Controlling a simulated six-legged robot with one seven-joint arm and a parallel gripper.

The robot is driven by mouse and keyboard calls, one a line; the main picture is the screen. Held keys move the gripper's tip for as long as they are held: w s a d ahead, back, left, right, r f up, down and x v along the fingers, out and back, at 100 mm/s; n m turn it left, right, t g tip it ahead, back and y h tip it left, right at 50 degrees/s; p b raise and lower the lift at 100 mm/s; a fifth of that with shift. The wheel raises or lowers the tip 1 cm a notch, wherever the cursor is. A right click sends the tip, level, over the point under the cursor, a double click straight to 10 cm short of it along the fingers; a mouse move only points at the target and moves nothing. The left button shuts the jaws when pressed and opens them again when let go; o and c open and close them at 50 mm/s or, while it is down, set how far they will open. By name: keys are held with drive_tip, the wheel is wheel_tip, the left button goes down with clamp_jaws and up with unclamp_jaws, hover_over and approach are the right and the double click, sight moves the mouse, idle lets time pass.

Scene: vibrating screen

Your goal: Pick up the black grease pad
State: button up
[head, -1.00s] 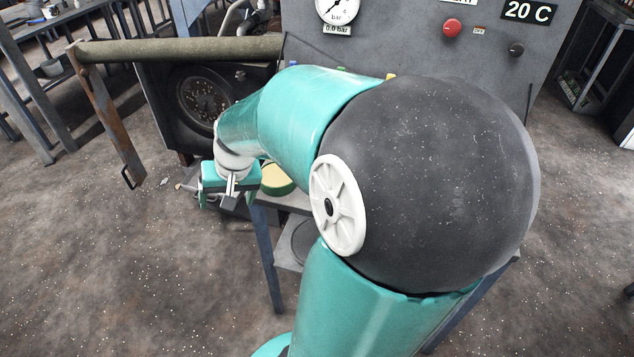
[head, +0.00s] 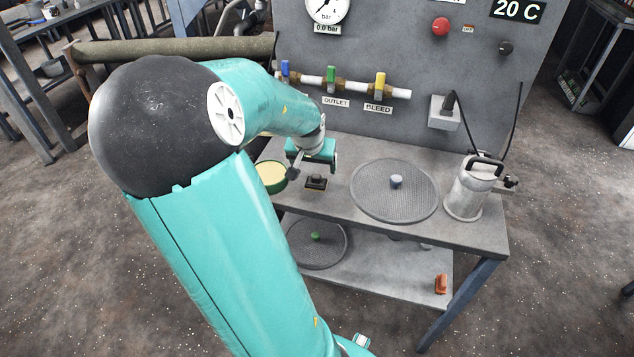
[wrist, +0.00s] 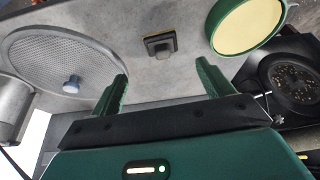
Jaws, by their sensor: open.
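The black grease pad (head: 316,183) is a small dark block with a lighter top part. It lies on the grey bench top (head: 335,205), just right of a green tin. In the wrist view the pad (wrist: 160,44) shows beyond the gap between the fingertips, apart from both. My gripper (head: 313,170) is above the bench, close behind the pad in the head view. In the wrist view my gripper (wrist: 163,72) has its two green fingers spread wide, with nothing between them.
The green tin with cream contents (head: 271,176) stands left of the pad. A round mesh screen (head: 380,205) with a knob lies to the right, then a metal can (head: 466,190). A panel with valves (head: 332,80) rises behind. A lower shelf (head: 375,285) holds another screen.

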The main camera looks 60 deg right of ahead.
sight(316, 176)
drive_tip(key=x, duration=0.5)
drive_tip(key=shift+d+x, duration=0.2)
drive_tip(key=shift+x, duration=1.1)
drive_tip(key=shift+d+x, duration=0.15)
drive_tip(key=shift+x, duration=1.1)
drive_tip(key=shift+w+r, duration=0.15)
drive_tip(key=shift+w, duration=0.05)
drive_tip(key=c, duration=1.1)
drive_tip(key=shift+c, duration=0.2)
